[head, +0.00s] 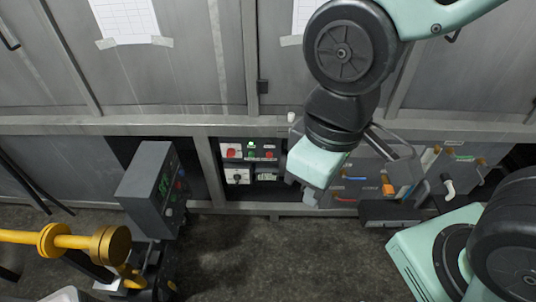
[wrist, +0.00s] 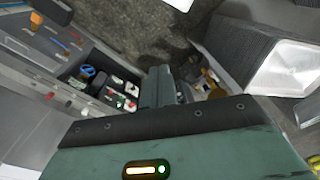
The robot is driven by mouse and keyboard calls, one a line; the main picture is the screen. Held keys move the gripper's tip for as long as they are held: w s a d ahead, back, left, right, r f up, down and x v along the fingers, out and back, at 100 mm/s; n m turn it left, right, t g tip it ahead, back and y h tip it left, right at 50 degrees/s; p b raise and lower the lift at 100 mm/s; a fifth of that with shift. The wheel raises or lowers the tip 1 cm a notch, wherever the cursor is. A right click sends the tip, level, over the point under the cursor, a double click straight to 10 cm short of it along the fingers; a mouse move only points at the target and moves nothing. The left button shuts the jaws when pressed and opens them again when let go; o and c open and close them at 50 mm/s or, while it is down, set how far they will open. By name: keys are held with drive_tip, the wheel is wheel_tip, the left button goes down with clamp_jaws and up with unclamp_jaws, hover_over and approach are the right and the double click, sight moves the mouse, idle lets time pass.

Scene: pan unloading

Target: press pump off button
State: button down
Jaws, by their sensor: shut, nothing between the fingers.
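A control panel (head: 263,150) with small red and green buttons sits in the lower opening of the grey wall, beside a white box with a red knob (head: 232,150). A small red button (head: 269,155) and a green one (head: 251,145) show on it. Labels are too small to read, so I cannot tell which is pump off. In the wrist view the red and green controls (wrist: 128,92) lie left of my gripper (wrist: 160,85), whose dark fingers are shut and empty. In the head view the fingers are hidden; my mint wrist is right of the panel, apart from it.
A grey box with a green display (head: 160,190) and coloured buttons stands left of the panel. A yellow pipe fitting (head: 108,245) is at the front left. Orange-handled equipment (head: 387,185) is on the right. The dark floor (head: 270,250) in the middle is clear.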

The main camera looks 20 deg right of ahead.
sight(269, 155)
drive_tip(key=w+a+f+m+t+y+b, duration=0.1)
drive_tip(key=w+a+f+t+y+b, duration=0.15)
drive_tip(key=w+f+b, duration=0.85)
drive_tip(key=w+a+f+m+t+y+b, duration=0.1)
drive_tip(key=w+f+t+y+b, duration=0.2)
drive_tip(key=w+f, duration=1.3)
drive_tip(key=w+d+f+m+t+b, duration=0.2)
drive_tip(key=w+d+f+t+b, duration=0.1)
drive_tip(key=f, duration=0.3)
drive_tip(key=w+d+f+m+t+y+b, duration=0.1)
drive_tip(key=w+d+f+m+t+b, duration=0.2)
drive_tip(key=f+b, duration=0.2)
drive_tip(key=w+d+f+m+t+b, duration=0.2)
drive_tip(key=w+d+f+t+b, duration=0.1)
drive_tip(key=f, duration=0.6)
drive_tip(key=shift+w+m+b, duration=0.25)
drive_tip(key=shift+m+b, duration=0.05)
drive_tip(key=shift+b, duration=0.35)
drive_tip(key=shift+f, duration=0.15)
drive_tip(key=w+d+b, duration=0.2)
drive_tip(key=w+b, duration=0.1)
drive_tip(key=w, duration=0.5)
drive_tip(key=shift+w+d, duration=0.2)
drive_tip(key=shift+d, duration=0.2)
